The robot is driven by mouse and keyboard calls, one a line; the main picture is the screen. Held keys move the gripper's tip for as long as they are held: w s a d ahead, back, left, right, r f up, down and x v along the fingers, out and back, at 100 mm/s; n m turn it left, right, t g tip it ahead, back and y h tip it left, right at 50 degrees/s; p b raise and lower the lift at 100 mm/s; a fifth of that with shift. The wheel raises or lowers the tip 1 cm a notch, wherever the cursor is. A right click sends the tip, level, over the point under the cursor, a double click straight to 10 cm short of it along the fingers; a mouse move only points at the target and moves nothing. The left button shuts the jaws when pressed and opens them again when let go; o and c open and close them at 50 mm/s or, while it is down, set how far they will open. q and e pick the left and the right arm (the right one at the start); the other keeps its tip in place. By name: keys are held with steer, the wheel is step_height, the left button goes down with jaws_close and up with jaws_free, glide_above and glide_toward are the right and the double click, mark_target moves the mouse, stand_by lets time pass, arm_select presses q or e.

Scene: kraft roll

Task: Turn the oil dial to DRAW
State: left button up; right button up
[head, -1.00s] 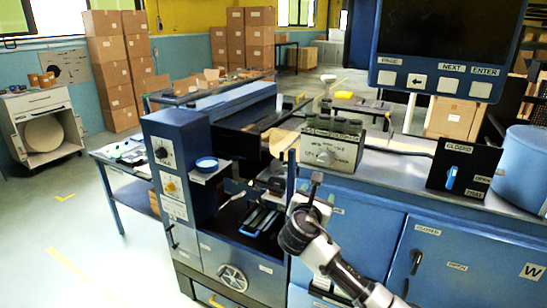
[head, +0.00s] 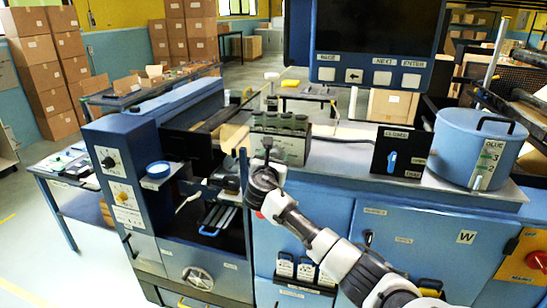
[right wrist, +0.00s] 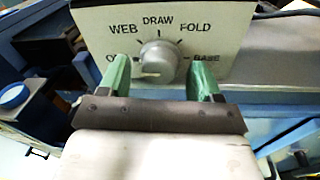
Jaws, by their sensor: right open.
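The oil dial (right wrist: 158,60) is a round silver knob on a pale panel (right wrist: 220,25) in the right wrist view. Labels WEB, DRAW, FOLD and BASE arc around it, with one at far left partly hidden. DRAW is at the top. I cannot tell for sure which label the knob points to. My right gripper (right wrist: 160,80) is open, with one green finger on each side of the knob and a gap visible on both sides. In the head view my right gripper (head: 266,155) is in front of the oil box (head: 294,152) and hides the dial. My left gripper is not in view.
A screen with buttons (head: 370,75) hangs above to the right. A black switch panel (head: 398,152) and a blue glue pot (head: 478,150) stand further right on the bench.

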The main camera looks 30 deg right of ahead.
steer(key=c, duration=0.9)
steer(key=shift+f+m+h+b, duration=0.1)
steer(key=shift+m+h+b, duration=0.3)
steer(key=shift+m+b, duration=4.05)
steer(key=shift+f+m+h+b, duration=0.1)
steer(key=shift+m+h+b, duration=0.3)
steer(key=shift+m+b, duration=4.05)
steer(key=shift+m+g+p, duration=0.3)
steer(key=shift+m+p, duration=0.15)
steer(key=shift+m, duration=0.15)
